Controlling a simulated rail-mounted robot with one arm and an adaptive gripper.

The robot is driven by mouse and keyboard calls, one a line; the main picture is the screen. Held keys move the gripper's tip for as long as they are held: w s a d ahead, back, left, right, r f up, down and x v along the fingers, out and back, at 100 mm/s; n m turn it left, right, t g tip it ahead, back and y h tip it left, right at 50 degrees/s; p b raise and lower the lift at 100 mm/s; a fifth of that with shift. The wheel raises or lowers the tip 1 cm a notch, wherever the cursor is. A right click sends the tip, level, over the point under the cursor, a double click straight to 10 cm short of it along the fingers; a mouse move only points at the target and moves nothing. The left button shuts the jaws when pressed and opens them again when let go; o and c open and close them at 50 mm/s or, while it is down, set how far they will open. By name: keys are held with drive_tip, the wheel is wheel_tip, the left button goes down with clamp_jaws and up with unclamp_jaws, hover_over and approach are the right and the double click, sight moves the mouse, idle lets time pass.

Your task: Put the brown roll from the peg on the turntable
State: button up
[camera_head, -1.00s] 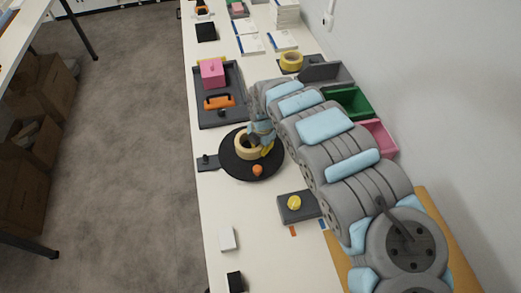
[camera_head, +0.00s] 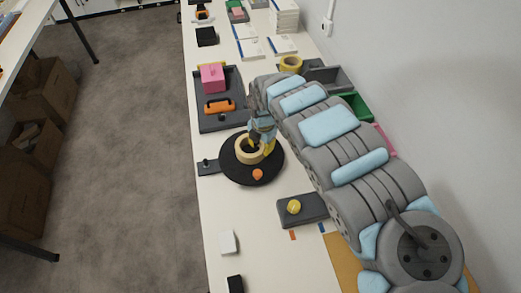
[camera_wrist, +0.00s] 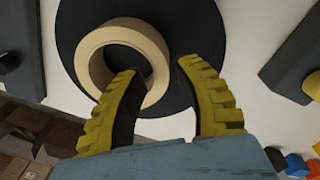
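The tan-brown roll (camera_head: 243,159) lies flat on the black round turntable (camera_head: 238,175), left of its middle. In the wrist view the roll (camera_wrist: 93,55) shows as a ring with a clear hole, on the dark turntable disc (camera_wrist: 205,28). My gripper (camera_head: 262,148) is at the roll's right side. In the wrist view its two yellow fingers (camera_wrist: 155,68) are spread, the left one overlapping the ring's hole and the right one outside the ring. Dark disc shows between the ring and the right finger. Whether the left finger touches the roll cannot be told.
An orange knob (camera_head: 257,174) sits at the turntable's front. A grey block with a yellow knob (camera_head: 294,206) stands at front right. A grey tray (camera_head: 237,77) with pink and orange items lies behind. A yellow roll (camera_head: 290,63) stands farther back.

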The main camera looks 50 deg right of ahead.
wheel_tip(320, 180, up, 8)
drive_tip(key=p, duration=0.1)
drive_tip(key=shift+s, duration=0.2)
idle(0.5)
